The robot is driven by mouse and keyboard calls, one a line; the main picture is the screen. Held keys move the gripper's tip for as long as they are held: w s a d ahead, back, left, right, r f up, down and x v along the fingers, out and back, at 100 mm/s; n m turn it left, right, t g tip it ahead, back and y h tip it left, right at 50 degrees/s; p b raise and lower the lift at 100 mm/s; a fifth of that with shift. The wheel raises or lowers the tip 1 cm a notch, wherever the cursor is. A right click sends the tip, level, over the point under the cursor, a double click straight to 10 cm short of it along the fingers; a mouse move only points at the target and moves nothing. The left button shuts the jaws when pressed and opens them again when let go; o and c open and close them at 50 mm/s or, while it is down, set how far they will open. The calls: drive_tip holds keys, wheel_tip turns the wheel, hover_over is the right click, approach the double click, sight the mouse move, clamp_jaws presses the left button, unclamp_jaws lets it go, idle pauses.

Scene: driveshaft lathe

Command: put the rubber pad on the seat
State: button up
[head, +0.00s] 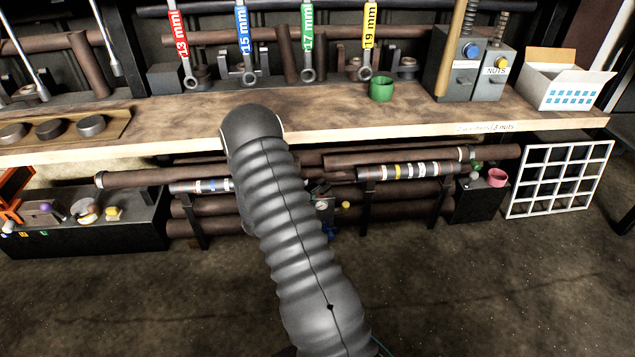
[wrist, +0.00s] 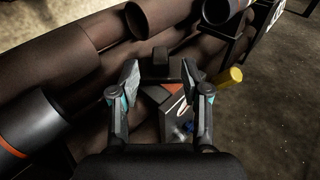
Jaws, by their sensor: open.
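My gripper (wrist: 161,76) is open in the wrist view, with its two fingers apart. A small dark block (wrist: 160,58) shows just past the fingertips, between them; it may be the rubber pad, but I cannot tell for sure. A grey fixture (wrist: 163,98) with an orange-red patch on top lies below and between the fingers, with blue parts beside it. I cannot tell which part is the seat. No contact between the fingers and the block is clear. In the head view my arm hides most of this spot under the bench.
Dark pipes (wrist: 115,75) lie close on the left of my gripper. A yellow cylinder (wrist: 229,77) sticks out on the right. The workbench (head: 180,112) stands above, with a green ring (head: 381,89) and a white box (head: 565,88) on it. The floor (head: 450,280) in front is clear.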

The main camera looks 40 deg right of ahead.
drive_tip(key=f+v, duration=0.1)
drive_tip(key=v, duration=0.5)
drive_tip(key=s+a+r+m+g+y, duration=0.25)
drive_tip(key=s+r+m, duration=0.3)
drive_tip(key=r, duration=0.45)
drive_tip(key=s+a+r+m+g+y, duration=0.25)
drive_tip(key=s+r+m, duration=0.3)
drive_tip(key=r, duration=0.35)
drive_tip(key=s+a+r+m+t+y, duration=0.3)
drive_tip(key=s+a+r+m+y, duration=0.1)
drive_tip(key=s+a, duration=0.4)
drive_tip(key=s+a+r+m+t+y, duration=0.4)
drive_tip(key=s+a+r+y, duration=0.3)
drive_tip(key=a, duration=0.6)
drive_tip(key=s+r+m, duration=0.1)
drive_tip(key=s, duration=0.1)
drive_tip(key=shift+s+m, duration=0.3)
drive_tip(key=shift+s, duration=0.05)
